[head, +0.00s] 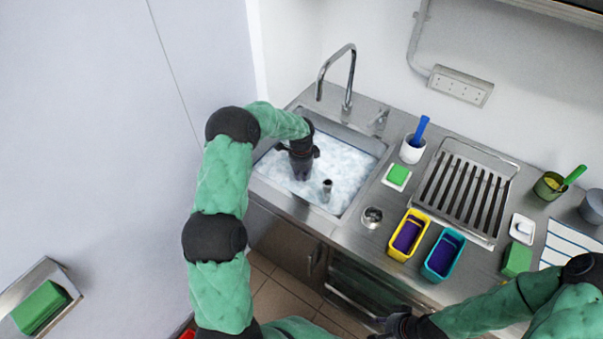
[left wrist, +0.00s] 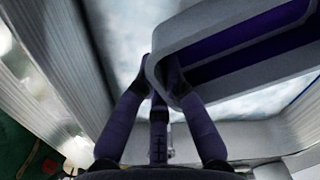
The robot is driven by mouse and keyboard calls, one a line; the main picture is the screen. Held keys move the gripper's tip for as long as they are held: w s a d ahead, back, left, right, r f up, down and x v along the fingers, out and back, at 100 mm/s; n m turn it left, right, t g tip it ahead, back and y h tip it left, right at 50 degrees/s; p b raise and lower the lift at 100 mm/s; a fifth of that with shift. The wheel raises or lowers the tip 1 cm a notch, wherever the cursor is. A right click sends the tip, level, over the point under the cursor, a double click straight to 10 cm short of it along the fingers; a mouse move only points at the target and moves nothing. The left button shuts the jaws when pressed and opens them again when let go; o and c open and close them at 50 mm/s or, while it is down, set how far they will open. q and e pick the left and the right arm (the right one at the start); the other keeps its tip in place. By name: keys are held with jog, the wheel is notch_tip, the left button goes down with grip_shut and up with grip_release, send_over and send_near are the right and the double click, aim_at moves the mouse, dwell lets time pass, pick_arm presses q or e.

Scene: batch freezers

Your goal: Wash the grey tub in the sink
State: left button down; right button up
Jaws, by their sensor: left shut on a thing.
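The grey tub (left wrist: 215,38) fills the upper right of the left wrist view, with purple inside it. My left gripper (left wrist: 160,70) is shut on its near rounded corner, with fingers at the wall. In the head view my left gripper (head: 301,172) points down into the sink (head: 337,211), which holds white foamy water. The tub cannot be made out there; foam and the gripper hide it. My right gripper (head: 395,326) is low in the head view, in front of the counter, its fingers too dark and partly cut off to judge.
A tap (head: 350,80) arches over the sink's back edge, and a short grey pipe (head: 327,186) stands up in the foam. Right of the sink are a green sponge (head: 398,174), a yellow tub (head: 397,252), a teal tub (head: 433,273) and a slatted rack (head: 500,165).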

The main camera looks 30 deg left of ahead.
pick_arm(q)
jog(key=shift+f+b, duration=2.45)
jog(key=shift+f, duration=1.8)
jog(key=shift+a, duration=1)
jog(key=shift+d, duration=2)
jog(key=shift+a, duration=2)
jog(key=shift+d, duration=2)
jog(key=shift+a, duration=2)
jog(key=shift+d, duration=2.05)
